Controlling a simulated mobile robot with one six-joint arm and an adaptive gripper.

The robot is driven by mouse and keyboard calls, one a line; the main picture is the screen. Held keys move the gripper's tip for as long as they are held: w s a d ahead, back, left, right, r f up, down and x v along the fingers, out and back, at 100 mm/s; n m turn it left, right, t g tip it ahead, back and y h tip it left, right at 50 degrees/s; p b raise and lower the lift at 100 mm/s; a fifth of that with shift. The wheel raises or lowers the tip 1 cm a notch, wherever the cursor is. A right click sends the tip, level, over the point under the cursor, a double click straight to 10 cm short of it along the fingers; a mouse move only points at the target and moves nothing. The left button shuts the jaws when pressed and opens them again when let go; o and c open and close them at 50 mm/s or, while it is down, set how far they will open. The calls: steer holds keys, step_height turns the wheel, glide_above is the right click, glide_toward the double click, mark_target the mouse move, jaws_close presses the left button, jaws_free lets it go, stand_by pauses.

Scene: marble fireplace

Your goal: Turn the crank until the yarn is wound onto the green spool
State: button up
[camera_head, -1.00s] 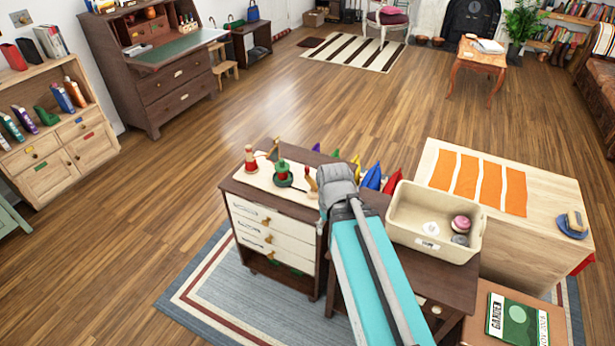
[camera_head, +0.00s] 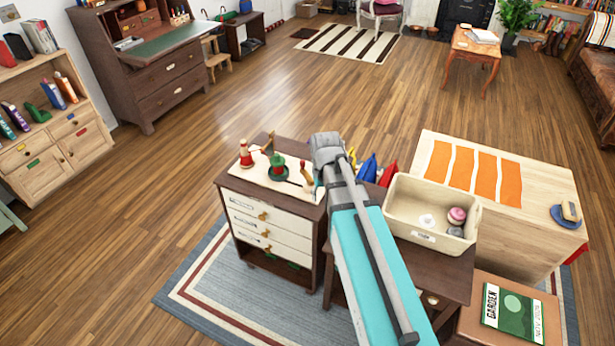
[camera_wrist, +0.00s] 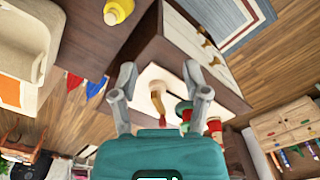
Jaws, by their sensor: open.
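The winder stands on a pale board (camera_head: 262,182) on top of the small dark cabinet. A red spool or cone of yarn (camera_head: 246,155) stands at its left, and the green spool (camera_head: 279,168) in the middle. A wooden crank (camera_head: 307,177) is at the right end, close beside my arm's end. In the wrist view, my gripper (camera_wrist: 159,70) is open, its fingers spread on both sides of the crank handle (camera_wrist: 157,98), without visible contact. The green spool (camera_wrist: 184,110) and red yarn (camera_wrist: 200,117) show partly behind the right finger. The yarn strand cannot be made out.
The cabinet has white drawers (camera_head: 262,222). A cream bin (camera_head: 432,205) with small items stands right of my arm. Blue and red pennants (camera_head: 369,168) hang behind. A pale table (camera_head: 525,215) with orange strips is further right. Open wooden floor lies behind and left.

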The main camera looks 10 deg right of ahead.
mark_target(309, 176)
steer(key=w+r+n+p, duration=0.1)
steer(key=w+n, duration=0.1)
steer(key=w, duration=1.8)
steer(key=shift+w+r+n, duration=0.3)
steer(key=shift+n, duration=0.1)
steer(key=shift+f, duration=0.15)
step_height(309, 176, down, 14)
steer(key=b, duration=1.3)
steer(key=shift+r, duration=0.25)
steer(key=shift+c, duration=0.3)
jaws_close()
steer(key=shift+a, duration=0.15)
